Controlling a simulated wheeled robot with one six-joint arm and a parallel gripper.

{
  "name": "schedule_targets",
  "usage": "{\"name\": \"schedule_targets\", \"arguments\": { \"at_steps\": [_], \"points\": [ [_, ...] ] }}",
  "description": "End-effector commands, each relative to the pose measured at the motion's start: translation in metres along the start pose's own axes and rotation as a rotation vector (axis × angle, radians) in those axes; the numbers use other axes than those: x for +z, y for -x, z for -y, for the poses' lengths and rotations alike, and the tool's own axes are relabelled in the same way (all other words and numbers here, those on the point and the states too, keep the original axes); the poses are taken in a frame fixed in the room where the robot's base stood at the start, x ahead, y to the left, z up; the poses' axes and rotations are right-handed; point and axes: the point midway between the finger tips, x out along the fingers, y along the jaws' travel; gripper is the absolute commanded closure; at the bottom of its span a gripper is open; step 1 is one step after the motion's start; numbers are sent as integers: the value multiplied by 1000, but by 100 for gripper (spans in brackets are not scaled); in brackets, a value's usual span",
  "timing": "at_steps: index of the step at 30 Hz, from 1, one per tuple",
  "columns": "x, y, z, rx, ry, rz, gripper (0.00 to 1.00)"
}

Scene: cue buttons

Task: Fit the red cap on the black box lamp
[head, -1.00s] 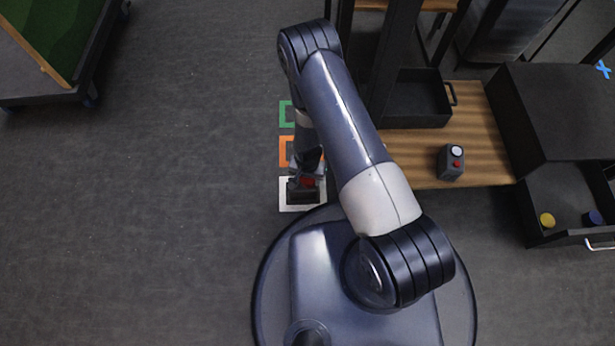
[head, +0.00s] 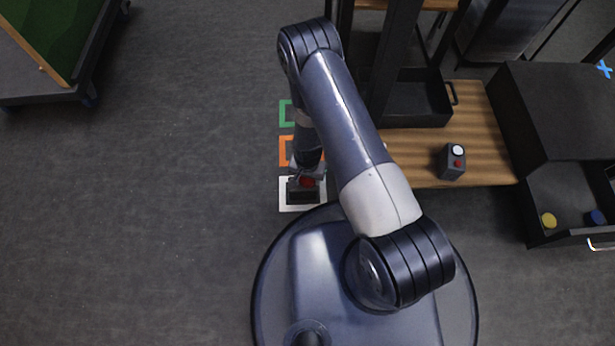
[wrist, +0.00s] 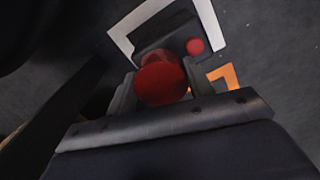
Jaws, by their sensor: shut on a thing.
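A red round cap (wrist: 160,82) is held between the fingers of my gripper (wrist: 163,88) in the wrist view. The cap also shows in the head view (head: 307,182), just below my wrist. The black box (wrist: 163,38) stands on the floor inside a white square outline; it also shows in the head view (head: 302,196). A small red button (wrist: 195,46) is on the box's top. The cap overlaps the box in the wrist view and hides the part beneath it. The lamp is not visible, and I cannot tell whether the cap touches it.
Orange (head: 284,152) and green (head: 284,113) outlines lie beyond the white outline (head: 284,207). A grey box (head: 452,163) with a white lamp and red button stands on a wooden surface (head: 415,172). Yellow (head: 548,220) and blue (head: 595,218) caps lie in a drawer. Left floor is clear.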

Motion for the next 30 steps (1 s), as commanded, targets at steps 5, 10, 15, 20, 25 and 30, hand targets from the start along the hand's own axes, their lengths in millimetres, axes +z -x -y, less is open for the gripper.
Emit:
{"name": "schedule_targets", "arguments": {
  "at_steps": [5, 10, 15, 20, 25, 30],
  "points": [
    [0, -5, 0, 0, 0, 0, 72],
    [0, -8, 0, 0, 0, 0, 72],
    [0, -12, 0, 0, 0, 0, 72],
    [0, -13, 0, 0, 0, 0, 47],
    [0, -13, 0, 0, 0, 0, 41],
    [0, -11, 0, 0, 0, 0, 41]
  ]
}}
